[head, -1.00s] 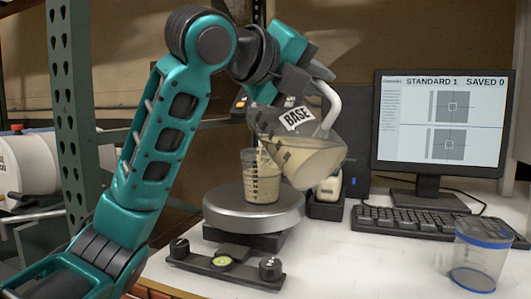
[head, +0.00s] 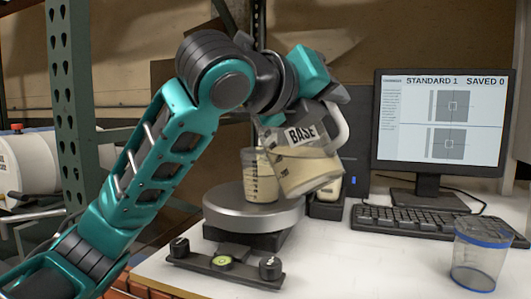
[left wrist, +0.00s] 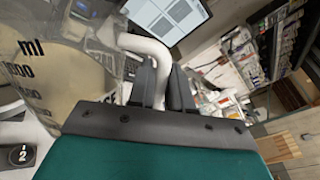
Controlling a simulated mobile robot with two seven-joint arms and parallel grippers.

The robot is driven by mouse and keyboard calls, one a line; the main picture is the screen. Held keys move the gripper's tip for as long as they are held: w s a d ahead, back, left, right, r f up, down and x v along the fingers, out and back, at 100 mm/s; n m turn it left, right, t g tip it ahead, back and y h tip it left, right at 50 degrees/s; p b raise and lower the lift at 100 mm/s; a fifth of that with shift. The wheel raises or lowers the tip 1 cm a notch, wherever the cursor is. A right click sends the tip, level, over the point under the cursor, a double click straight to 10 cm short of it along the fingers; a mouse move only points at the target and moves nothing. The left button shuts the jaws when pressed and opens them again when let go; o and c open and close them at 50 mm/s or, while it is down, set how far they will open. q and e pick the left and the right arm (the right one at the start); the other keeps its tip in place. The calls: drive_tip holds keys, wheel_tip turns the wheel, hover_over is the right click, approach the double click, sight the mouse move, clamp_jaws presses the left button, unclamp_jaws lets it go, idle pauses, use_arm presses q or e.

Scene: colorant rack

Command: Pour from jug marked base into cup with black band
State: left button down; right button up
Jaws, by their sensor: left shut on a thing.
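The jug marked BASE (head: 310,174) is clear with a white handle (head: 341,128) and holds cream liquid. It is raised above the scale, tilted a little, just right of the clear cup (head: 257,182). My left gripper (head: 332,92) is shut on the handle; in the left wrist view its fingers (left wrist: 163,88) close around the white handle (left wrist: 148,46). The cup stands upright on the scale's round plate, has dark marks and holds cream liquid. The jug partly covers its right side, and a black band is not clear. No stream shows between them. My right gripper is out of view.
The round scale (head: 222,209) carries the cup. A blue-rimmed clear cup (head: 478,262) stands at the right front. A monitor (head: 438,118) and keyboard (head: 425,221) are behind it. The white table (head: 370,265) is clear between scale and blue-rimmed cup.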

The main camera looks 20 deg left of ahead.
use_arm(q)
drive_tip(key=s+d+f+m+t+b, duration=0.2)
drive_tip(key=s+d+f+m, duration=0.25)
drive_tip(key=f+m, duration=0.35)
drive_tip(key=shift+n, duration=0.5)
drive_tip(key=r+p, duration=0.2)
drive_tip(key=p, duration=0.1)
drive_tip(key=r+p, duration=0.2)
drive_tip(key=shift+w+d, duration=0.3)
drive_tip(key=shift+d, duration=0.05)
idle(0.9)
idle(0.5)
